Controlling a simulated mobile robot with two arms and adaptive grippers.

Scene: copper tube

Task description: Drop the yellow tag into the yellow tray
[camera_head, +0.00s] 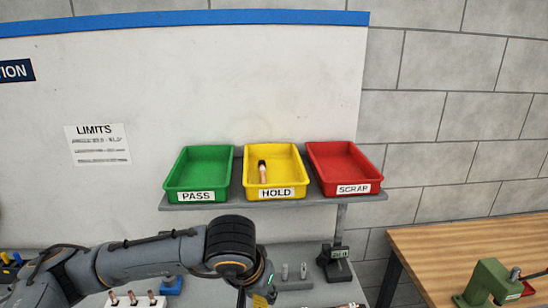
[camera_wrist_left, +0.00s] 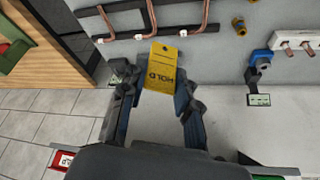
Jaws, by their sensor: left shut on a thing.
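The yellow tag (camera_wrist_left: 162,66), printed HOLD with a small hole at one end, is held between the fingers of my left gripper (camera_wrist_left: 158,90) in the left wrist view. A piece of the tag (camera_head: 261,300) also shows at the bottom of the head view, below my left wrist, which hides most of the gripper. The yellow tray (camera_head: 289,154), labelled HOLD, sits on a raised shelf above and beyond my left gripper. A short copper tube with a black end (camera_head: 262,171) lies in it. My right gripper is not in view.
A green PASS tray (camera_head: 182,176) and a red SCRAP tray (camera_head: 352,161) flank the yellow tray on the grey shelf (camera_head: 236,192). Bent copper tubes (camera_wrist_left: 150,16) lie on the bench. A wooden table (camera_head: 470,240) with a green tool (camera_head: 492,283) stands at the right.

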